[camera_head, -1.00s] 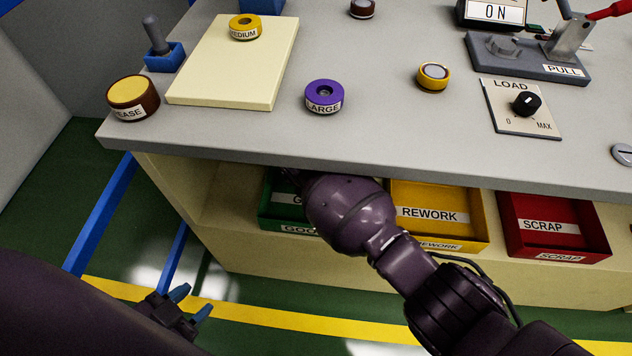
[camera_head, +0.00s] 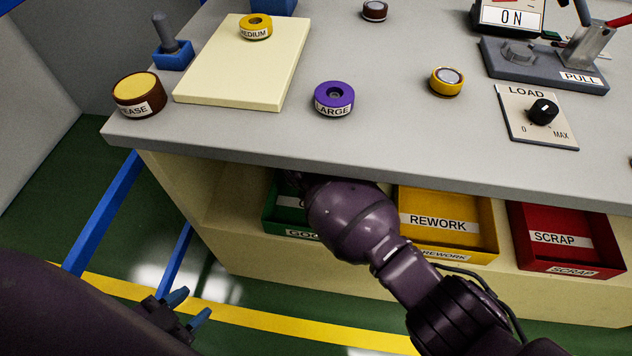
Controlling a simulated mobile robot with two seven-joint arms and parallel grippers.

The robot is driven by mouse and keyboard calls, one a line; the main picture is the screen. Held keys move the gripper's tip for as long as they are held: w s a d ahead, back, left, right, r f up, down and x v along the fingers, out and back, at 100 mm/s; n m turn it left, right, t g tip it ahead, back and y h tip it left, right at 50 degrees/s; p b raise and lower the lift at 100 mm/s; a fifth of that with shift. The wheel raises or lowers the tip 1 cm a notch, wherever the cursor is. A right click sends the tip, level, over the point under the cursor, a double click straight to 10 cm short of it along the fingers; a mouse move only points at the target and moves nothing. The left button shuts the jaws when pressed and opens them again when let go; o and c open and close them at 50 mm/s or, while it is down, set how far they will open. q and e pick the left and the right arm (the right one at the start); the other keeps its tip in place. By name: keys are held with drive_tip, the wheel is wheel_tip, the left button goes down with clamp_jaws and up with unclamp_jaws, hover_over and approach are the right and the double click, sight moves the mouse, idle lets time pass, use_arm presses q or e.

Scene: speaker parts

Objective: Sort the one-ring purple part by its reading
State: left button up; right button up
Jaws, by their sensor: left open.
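The purple part (camera_head: 333,100) is a round piece with a dark hole in its top and a white label reading LARGE. It sits on the grey table, right of the cream board. My left gripper (camera_head: 188,307) is open and empty, low over the floor in front of the table and well apart from the part. My right arm comes in from the lower right, and its end reaches under the table's front edge near the green GOOD bin (camera_head: 283,222); its fingers are hidden. The yellow REWORK bin (camera_head: 482,232) and red SCRAP bin (camera_head: 598,255) stand under the table.
A yellow MEDIUM part (camera_head: 256,27) is on the cream board (camera_head: 235,75). A brown-and-yellow round piece (camera_head: 138,95), a yellow ring part (camera_head: 447,81), a blue-based lever (camera_head: 172,52) and a LOAD dial panel (camera_head: 535,117) are on the table. The table's front edge overhangs the bins.

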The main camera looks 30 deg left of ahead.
drive_tip(key=shift+d+f, duration=0.1)
drive_tip(key=shift+d, duration=0.05)
use_arm(q)
drive_tip(key=shift+w+r, duration=0.15)
drive_tip(key=shift+r, duration=0.15)
idle(0.5)
drive_tip(key=shift+r, duration=0.1)
idle(0.4)
drive_tip(key=shift+s+f+b, duration=0.3)
drive_tip(key=shift+s+f, duration=0.05)
drive_tip(key=shift+f, duration=0.4)
use_arm(e)
drive_tip(key=shift+f, duration=1.25)
